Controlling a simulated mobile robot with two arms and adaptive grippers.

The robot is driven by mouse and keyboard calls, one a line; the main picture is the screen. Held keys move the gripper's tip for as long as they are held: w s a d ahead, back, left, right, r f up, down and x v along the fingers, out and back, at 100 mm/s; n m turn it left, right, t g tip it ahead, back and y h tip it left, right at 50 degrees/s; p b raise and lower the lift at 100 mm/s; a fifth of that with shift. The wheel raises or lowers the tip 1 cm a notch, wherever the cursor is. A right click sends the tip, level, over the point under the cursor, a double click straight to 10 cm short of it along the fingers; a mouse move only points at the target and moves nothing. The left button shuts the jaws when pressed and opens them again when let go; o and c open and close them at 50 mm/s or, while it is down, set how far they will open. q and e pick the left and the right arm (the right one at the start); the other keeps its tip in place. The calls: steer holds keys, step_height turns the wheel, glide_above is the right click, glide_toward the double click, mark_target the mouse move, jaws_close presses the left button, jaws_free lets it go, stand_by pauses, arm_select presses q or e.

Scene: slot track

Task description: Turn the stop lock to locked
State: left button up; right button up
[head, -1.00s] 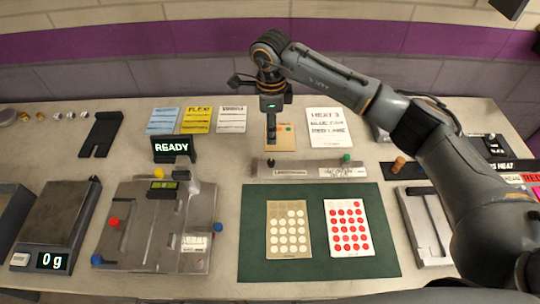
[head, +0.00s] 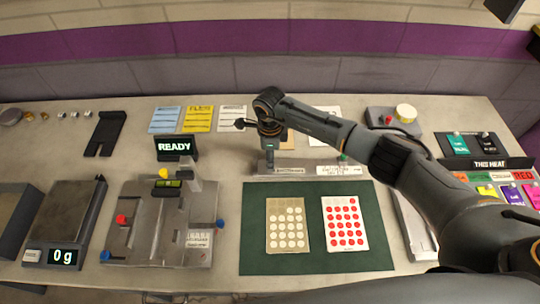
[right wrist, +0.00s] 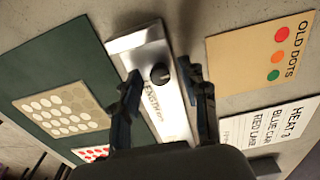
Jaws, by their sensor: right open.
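A long metal bar (head: 312,168) lies just behind the green mat in the head view. A black knob (right wrist: 160,73) sits near one end of this bar in the right wrist view, which is probably the stop lock. A partly readable printed label runs beside it. My right gripper (head: 270,172) is over the bar's left end and covers the knob in the head view. In the right wrist view my right gripper (right wrist: 160,78) is open, with one finger on each side of the bar and the knob between them. Contact cannot be told. My left gripper is not in view.
The green mat (head: 255,255) holds a tan dot card (head: 287,226) and a red dot card (head: 344,223). A metal fixture (head: 150,245) and a scale (head: 62,225) stand left. Paper cards lie behind the bar, including an "OLD DOTS" card (right wrist: 235,60).

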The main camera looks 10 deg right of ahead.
steer(key=shift+c, duration=0.2)
jaws_close()
